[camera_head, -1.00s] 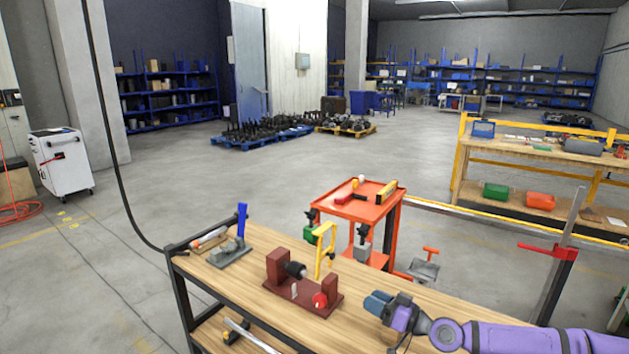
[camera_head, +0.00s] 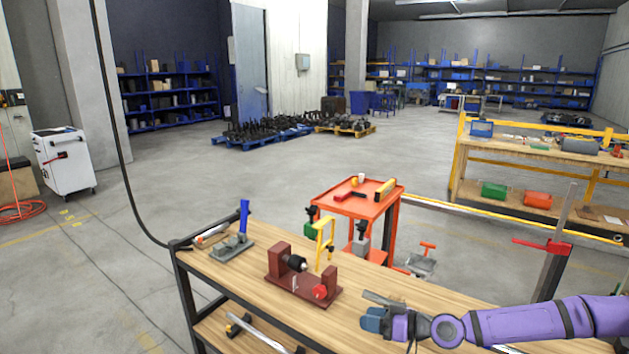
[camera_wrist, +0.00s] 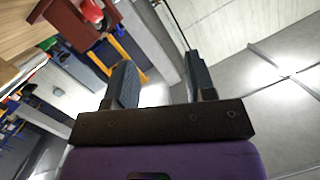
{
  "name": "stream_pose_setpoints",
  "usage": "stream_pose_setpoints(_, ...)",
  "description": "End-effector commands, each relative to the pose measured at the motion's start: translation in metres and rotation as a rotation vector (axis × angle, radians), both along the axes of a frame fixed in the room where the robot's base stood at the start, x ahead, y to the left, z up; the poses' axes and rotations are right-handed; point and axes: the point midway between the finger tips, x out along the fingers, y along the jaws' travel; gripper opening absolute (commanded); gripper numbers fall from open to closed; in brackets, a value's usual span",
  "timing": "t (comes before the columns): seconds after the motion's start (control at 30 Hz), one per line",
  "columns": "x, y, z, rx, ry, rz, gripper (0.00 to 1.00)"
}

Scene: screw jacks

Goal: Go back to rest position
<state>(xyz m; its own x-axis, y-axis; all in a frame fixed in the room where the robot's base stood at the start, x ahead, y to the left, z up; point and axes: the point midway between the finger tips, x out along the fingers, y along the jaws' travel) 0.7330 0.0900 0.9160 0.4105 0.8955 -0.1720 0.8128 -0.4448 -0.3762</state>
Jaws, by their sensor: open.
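My gripper (camera_head: 372,310) is over the right part of the wooden workbench (camera_head: 240,277), its purple arm reaching in from the right edge. It also shows in the wrist view (camera_wrist: 160,78), with its two dark fingers spread apart and nothing between them. A dark red fixture (camera_head: 290,290) with a black round part and a bright red knob stands on the bench, left of my gripper and apart from it. The fixture also shows at the upper left of the wrist view (camera_wrist: 72,25).
A grey base with a blue upright handle (camera_head: 243,220) stands at the bench's far left. A yellow frame (camera_head: 323,243) stands behind the fixture. An orange cart (camera_head: 385,203) is behind the bench. A grey post with a red clamp (camera_head: 553,247) rises near my arm.

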Motion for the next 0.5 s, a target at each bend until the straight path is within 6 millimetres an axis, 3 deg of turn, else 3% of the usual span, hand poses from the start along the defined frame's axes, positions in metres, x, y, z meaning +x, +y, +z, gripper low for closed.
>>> stream_pose_setpoints(0.23, -0.024, -0.007, -0.019, -0.231, 0.105, 0.118, 0.50)
stream_pose_setpoints(0.5, -0.045, -0.035, -0.026, -0.503, 0.229, 0.187, 0.50)
